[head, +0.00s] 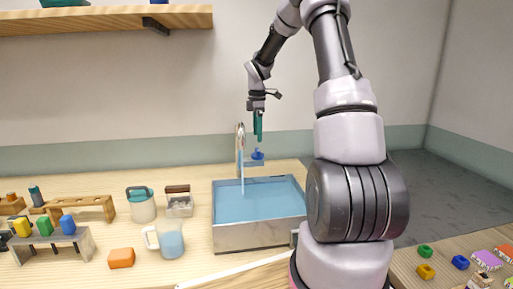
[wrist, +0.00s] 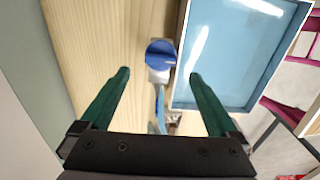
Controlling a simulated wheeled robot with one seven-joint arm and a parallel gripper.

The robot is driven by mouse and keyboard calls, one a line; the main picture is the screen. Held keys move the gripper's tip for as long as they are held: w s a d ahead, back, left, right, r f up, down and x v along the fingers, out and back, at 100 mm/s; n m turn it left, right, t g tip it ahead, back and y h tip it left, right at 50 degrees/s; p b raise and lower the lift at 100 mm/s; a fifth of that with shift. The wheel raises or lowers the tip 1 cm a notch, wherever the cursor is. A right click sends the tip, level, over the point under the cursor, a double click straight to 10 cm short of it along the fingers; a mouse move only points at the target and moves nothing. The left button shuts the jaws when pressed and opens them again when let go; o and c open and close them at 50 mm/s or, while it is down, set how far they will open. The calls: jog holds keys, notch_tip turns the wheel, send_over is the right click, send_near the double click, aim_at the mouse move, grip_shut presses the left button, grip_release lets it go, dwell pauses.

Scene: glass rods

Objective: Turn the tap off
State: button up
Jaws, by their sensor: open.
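The tap (head: 240,150) stands at the back left of a steel sink basin (head: 250,238), with a blue handle (head: 257,153) beside its spout. A pale stream of water (head: 242,180) falls from the spout into the basin, which holds blue water. In the wrist view the blue handle (wrist: 161,54) lies ahead of and between the fingertips. My gripper (head: 258,135) points down just above the handle. Its green fingers are wide apart and empty in the wrist view (wrist: 159,74). I cannot tell the exact gap between fingers and handle.
Left of the basin stand a glass jug (head: 168,240) of blue liquid, a teal-topped jar (head: 141,205), a small rack (head: 179,203) and an orange block (head: 121,258). A wooden shelf (head: 110,20) hangs on the wall at upper left. Bare counter lies behind the basin.

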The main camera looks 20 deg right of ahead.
aim_at(257, 149)
notch_tip(257, 149, down, 6)
jog(key=shift+f, duration=0.1)
jog(key=c, duration=1.4)
